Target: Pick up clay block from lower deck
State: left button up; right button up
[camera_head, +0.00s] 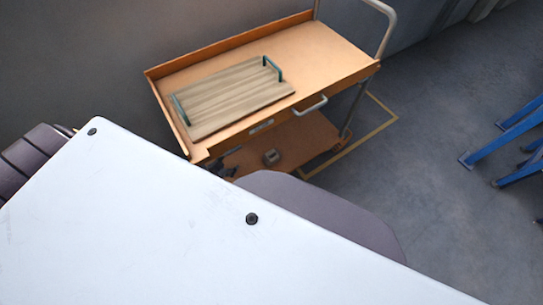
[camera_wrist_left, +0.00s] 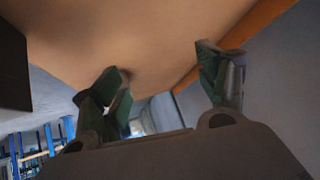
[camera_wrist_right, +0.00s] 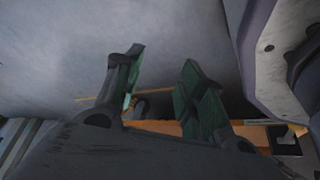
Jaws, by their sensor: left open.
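The clay block appears as a small grey block (camera_head: 271,157) on the orange lower deck (camera_head: 303,135) of the cart in the head view. My left gripper (camera_head: 228,171) shows as a small dark shape at the left part of that deck, left of the block and apart from it. In the left wrist view its fingers (camera_wrist_left: 160,80) are spread and empty, close to a tan cart surface; the block is not visible there. My right gripper (camera_wrist_right: 161,62) is open and empty above the grey floor in the right wrist view.
The cart's upper deck (camera_head: 320,55) carries a wooden tray (camera_head: 228,95) with green handles and overhangs the lower deck. A grey cart post (camera_head: 354,107) stands at the right. Blue stands (camera_head: 507,140) are at far right. Floor between them is clear. My white body panel hides the foreground.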

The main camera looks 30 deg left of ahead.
pick_arm(q)
jog(key=w+d+m+t+h+b, duration=0.2)
jog(key=w+d+b, duration=0.2)
jog(key=w+b, duration=0.2)
jog(key=m+t+h+b, duration=0.15)
jog(key=h+b, duration=0.35)
jog(key=b, duration=0.5)
send_near(268, 157)
jog(key=shift+s+a+r+g, duration=0.2)
jog(key=shift+a+r+g, duration=0.1)
jog(key=shift+a, duration=0.35)
jog(key=shift+s+d+m+b, duration=0.1)
jog(key=shift+d+m+b, duration=0.15)
jog(key=shift+b, duration=0.1)
pick_arm(e)
jog(key=w+a+r+m+t+y, duration=0.1)
jog(key=w+a+r+m+y, duration=0.1)
jog(key=a+r, duration=0.7)
jog(key=shift+w+a+r+y, duration=0.35)
jog(key=shift+w+r, duration=0.4)
jog(key=shift+r, duration=0.35)
jog(key=shift+f, duration=0.1)
